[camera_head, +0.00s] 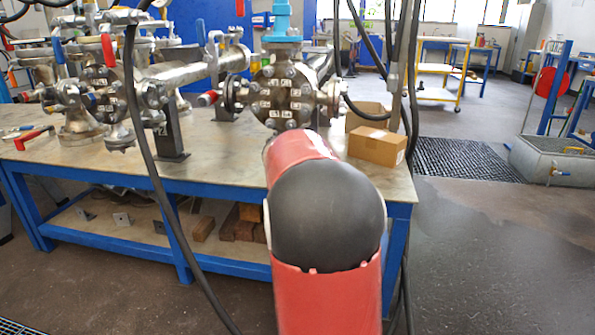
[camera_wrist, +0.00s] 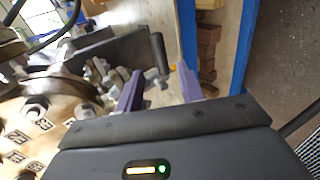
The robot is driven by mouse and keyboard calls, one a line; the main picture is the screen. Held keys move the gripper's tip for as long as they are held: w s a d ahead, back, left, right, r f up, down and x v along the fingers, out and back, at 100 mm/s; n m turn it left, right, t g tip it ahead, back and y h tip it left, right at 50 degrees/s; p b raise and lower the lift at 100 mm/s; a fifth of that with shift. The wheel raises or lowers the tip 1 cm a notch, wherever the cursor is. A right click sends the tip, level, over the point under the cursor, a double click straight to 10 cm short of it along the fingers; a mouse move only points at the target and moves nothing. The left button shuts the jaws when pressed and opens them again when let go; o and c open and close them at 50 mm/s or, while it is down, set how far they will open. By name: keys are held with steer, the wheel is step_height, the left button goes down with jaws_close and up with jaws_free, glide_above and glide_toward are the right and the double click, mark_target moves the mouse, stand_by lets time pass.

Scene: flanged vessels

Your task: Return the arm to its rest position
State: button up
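My arm (camera_head: 325,215), red with a black joint, reaches forward over the front right of the workbench (camera_head: 225,175). It hides my gripper in the head view. In the wrist view my gripper (camera_wrist: 158,88) shows two purple fingers standing apart, with nothing visibly held between them. A flanged metal vessel (camera_head: 288,97) with labelled bolts and a blue top stands on the bench just beyond my arm. A flange with numbered labels (camera_wrist: 38,112) fills the left of the wrist view, close beside the gripper. I cannot tell whether they touch.
More flanged pipework (camera_head: 95,85) with valves crowds the bench's left side. A cardboard box (camera_head: 377,147) sits near the right end. Black cables hang across the view. Wooden blocks (camera_head: 240,222) lie on the lower shelf. Open floor (camera_head: 490,240) extends right of the bench.

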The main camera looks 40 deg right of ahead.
steer(key=s+a+m+y, duration=0.2)
steer(key=s+a+m, duration=0.1)
steer(key=s+a, duration=0.55)
steer(key=s+a+m+y, duration=0.2)
steer(key=s+a, duration=0.3)
steer(key=a, duration=0.6)
steer(key=s+a+f+m+y, duration=0.1)
steer(key=s+a+f+y, duration=0.1)
steer(key=s+a, duration=0.5)
steer(key=s+a+f+m+g+y, duration=0.1)
steer(key=s+a+f+m+y, duration=0.1)
steer(key=s+a+f, duration=0.2)
steer(key=s+a, duration=0.3)
steer(key=s, duration=0.1)
steer(key=shift+a+f+g+y, duration=0.2)
steer(key=shift+a+g+y, duration=0.05)
steer(key=shift+g+y, duration=0.05)
